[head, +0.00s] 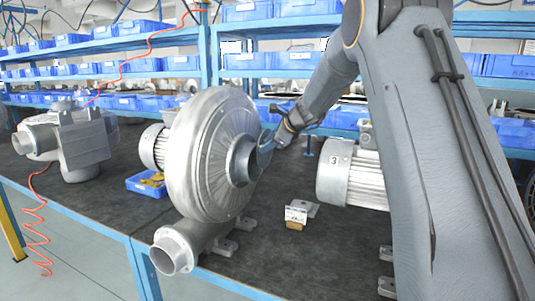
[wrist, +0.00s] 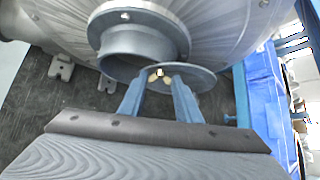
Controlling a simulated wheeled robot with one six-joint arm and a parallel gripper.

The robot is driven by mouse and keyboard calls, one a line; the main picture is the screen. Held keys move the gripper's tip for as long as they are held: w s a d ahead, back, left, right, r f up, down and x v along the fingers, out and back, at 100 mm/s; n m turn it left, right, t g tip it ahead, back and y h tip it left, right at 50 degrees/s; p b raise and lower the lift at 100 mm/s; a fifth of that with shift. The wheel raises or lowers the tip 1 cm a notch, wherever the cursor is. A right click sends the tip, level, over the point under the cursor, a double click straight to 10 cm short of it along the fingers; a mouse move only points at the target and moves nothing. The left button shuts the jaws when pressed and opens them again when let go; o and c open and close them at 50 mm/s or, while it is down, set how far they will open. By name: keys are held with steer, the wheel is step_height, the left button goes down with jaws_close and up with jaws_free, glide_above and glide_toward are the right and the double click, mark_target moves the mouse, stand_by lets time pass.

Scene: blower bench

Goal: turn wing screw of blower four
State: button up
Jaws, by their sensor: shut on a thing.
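A large silver blower (head: 212,155) stands on the bench, its round inlet facing my arm; no number shows on it. In the wrist view, its inlet collar (wrist: 137,42) has a grey round flap (wrist: 195,79) beside its mouth. A small brass wing screw (wrist: 152,76) sits at the flap, between my fingertips. My gripper (wrist: 158,82) is shut on the wing screw, its two blue fingers on either side of it. In the head view my gripper (head: 268,139) is at the right side of the inlet, and the screw is hidden there.
A motor marked 3 (head: 340,178) stands to the right, partly behind my arm. Another blower (head: 70,138) is at the left. Shelves of blue bins run behind.

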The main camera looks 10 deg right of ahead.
steer(key=shift+s+a+f+n+t+h+b, duration=0.15)
steer(key=shift+n+t+b, duration=0.3)
steer(key=shift+b, duration=2.3)
steer(key=shift+f+n+t+h+b, duration=0.25)
steer(key=shift+t+b, duration=0.3)
steer(key=shift+b, duration=2.2)
steer(key=shift+s+a+f+n+t+h+b, duration=0.1)
steer(key=shift+f+n+t+h+b, duration=0.3)
steer(key=shift+b, duration=2.35)
steer(key=n+t+b, duration=0.1)
steer(key=t+b, duration=0.1)
steer(key=b, duration=1.4)
steer(key=shift+s+f+n+t, duration=0.1)
steer(key=shift+f+n+t, duration=0.05)
steer(key=shift+n+t, duration=0.2)
steer(key=n+t+b, duration=0.1)
steer(key=t+b, duration=0.1)
steer(key=b, duration=1)
steer(key=f+n+t+b, duration=0.1)
steer(key=n+t+b, duration=0.1)
steer(key=b, duration=1.1)
steer(key=shift+a+f+n, duration=0.1)
steer(key=shift+f+n, duration=0.05)
steer(key=shift+n, duration=0.1)
steer(key=n+b, duration=0.1)
steer(key=b, duration=0.5)
steer(key=shift+t, duration=0.35)
